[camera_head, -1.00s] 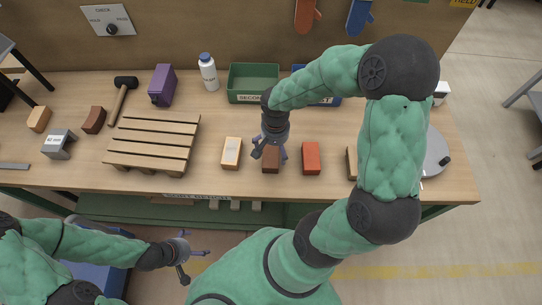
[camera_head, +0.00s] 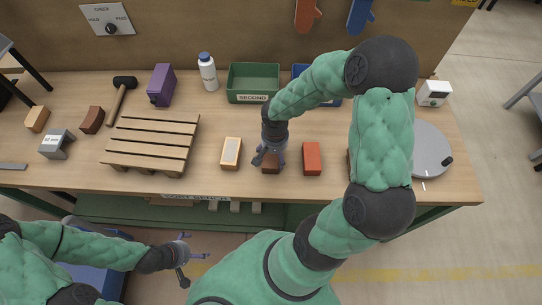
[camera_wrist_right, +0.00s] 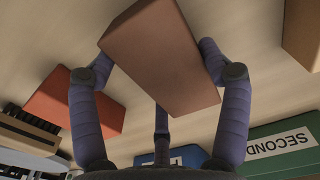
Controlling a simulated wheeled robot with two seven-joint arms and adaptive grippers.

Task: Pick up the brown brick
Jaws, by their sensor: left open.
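The brown brick (camera_head: 271,169) stands on the bench between a tan brick and a red brick, partly hidden by my right gripper (camera_head: 268,157). In the right wrist view the brown brick (camera_wrist_right: 160,55) lies between the fingers of my right gripper (camera_wrist_right: 155,65), one on each side, with a third finger below it. The fingers are close to its sides; I cannot tell whether they press on it. My left gripper (camera_head: 192,262) is open and empty, low in front of the bench.
A tan brick (camera_head: 231,153) and a red brick (camera_head: 312,158) stand on either side. A pallet (camera_head: 152,143), a hammer (camera_head: 121,100), a purple brick (camera_head: 161,86), a white bottle (camera_head: 208,72) and a green bin (camera_head: 253,81) are on the bench (camera_head: 215,119). A round grey plate (camera_head: 432,150) is at right.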

